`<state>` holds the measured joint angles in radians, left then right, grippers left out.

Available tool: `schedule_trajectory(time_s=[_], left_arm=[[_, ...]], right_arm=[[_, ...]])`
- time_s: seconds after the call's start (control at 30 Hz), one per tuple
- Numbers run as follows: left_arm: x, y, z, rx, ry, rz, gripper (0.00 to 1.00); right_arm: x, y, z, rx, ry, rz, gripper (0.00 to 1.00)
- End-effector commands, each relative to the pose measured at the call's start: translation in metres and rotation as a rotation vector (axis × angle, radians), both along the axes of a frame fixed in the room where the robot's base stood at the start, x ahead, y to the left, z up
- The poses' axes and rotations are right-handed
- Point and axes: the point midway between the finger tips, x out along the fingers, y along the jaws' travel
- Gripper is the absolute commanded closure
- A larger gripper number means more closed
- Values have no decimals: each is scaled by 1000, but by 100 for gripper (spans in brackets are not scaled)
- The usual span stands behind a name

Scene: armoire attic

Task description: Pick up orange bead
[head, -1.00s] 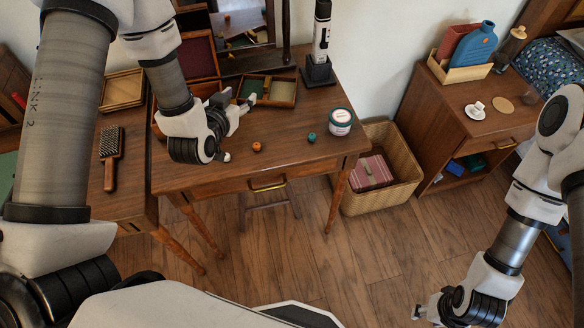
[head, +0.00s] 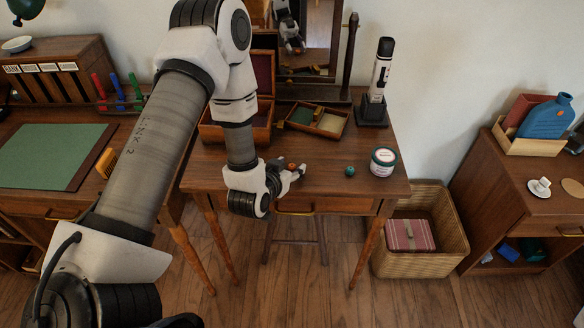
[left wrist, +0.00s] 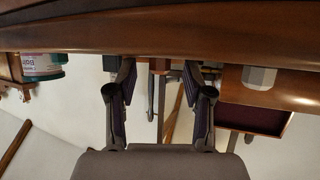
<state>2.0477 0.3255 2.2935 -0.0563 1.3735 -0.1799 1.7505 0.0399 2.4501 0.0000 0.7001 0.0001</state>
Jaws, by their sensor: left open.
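The small orange bead (head: 291,166) is on the dark wooden dressing table (head: 330,182) in the head view, right by my left fingertips. My left gripper (head: 295,172) is open at the table's front part. From this angle the bead appears close to or between the fingers; I cannot tell whether they touch it. In the left wrist view both fingers of the gripper (left wrist: 160,80) are spread apart, with no bead visible between them. My right gripper is out of view.
A teal bead (head: 349,171) and a white jar (head: 383,162) stand right of the gripper. An open divided box (head: 331,124) and a black holder with a device (head: 372,108) are behind. A wicker basket (head: 425,265) is on the floor.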

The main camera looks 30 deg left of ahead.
Motion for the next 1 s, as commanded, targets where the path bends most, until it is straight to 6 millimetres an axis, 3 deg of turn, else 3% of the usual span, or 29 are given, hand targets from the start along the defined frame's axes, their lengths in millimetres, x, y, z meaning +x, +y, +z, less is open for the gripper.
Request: schedule_trajectory(time_s=[0.23,0.4,0.77,1.0], left_arm=[[5,1,-3,0,0,0,49],[5,1,-3,0,0,0,94],[4,1,-2,0,1,0,94],[5,1,15,0,-2,0,94]], right_arm=[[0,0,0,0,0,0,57],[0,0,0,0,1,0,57],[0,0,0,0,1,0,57],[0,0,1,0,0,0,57]])
